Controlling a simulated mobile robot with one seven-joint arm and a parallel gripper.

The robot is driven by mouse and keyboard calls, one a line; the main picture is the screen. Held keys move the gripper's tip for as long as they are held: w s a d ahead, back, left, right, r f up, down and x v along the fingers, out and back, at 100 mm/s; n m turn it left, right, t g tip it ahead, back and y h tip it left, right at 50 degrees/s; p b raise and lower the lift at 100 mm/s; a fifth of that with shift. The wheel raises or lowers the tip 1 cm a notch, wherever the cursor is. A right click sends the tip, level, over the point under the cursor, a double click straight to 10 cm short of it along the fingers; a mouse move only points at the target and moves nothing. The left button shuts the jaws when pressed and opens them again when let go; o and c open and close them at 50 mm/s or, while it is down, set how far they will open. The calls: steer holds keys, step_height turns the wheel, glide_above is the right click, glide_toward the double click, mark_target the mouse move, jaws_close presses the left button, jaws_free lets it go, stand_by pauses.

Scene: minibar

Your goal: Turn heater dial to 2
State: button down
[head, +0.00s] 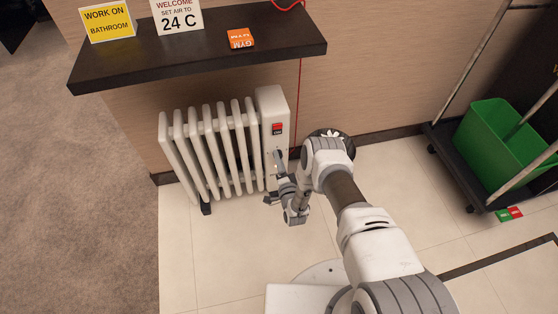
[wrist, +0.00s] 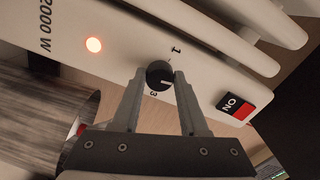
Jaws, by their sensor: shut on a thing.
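The heater (head: 215,150) is a white column radiator standing against the wall under the shelf. Its black round dial (wrist: 158,75) is on the white end panel, and a short white pointer line on it points to the right in the wrist view, toward the right finger. The printed marks 1 and 3 show around the dial; no 2 is visible, and the right finger covers part of that side. My gripper (wrist: 159,80) is shut on the dial, one grey finger on each side. In the head view my gripper (head: 274,178) is at the panel, with the dial hidden.
A lit orange lamp (wrist: 94,44) and a red-and-black ON switch (wrist: 235,103) are on the panel. A dark shelf (head: 200,45) with signs overhangs the heater. A green bucket (head: 498,135) stands on a cart at right. The tiled floor in front is mostly clear.

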steer(key=shift+w+m, duration=0.1)
steer(key=shift+m, duration=0.8)
steer(key=shift+c, duration=2.2)
jaws_free()
steer(key=shift+s, duration=0.3)
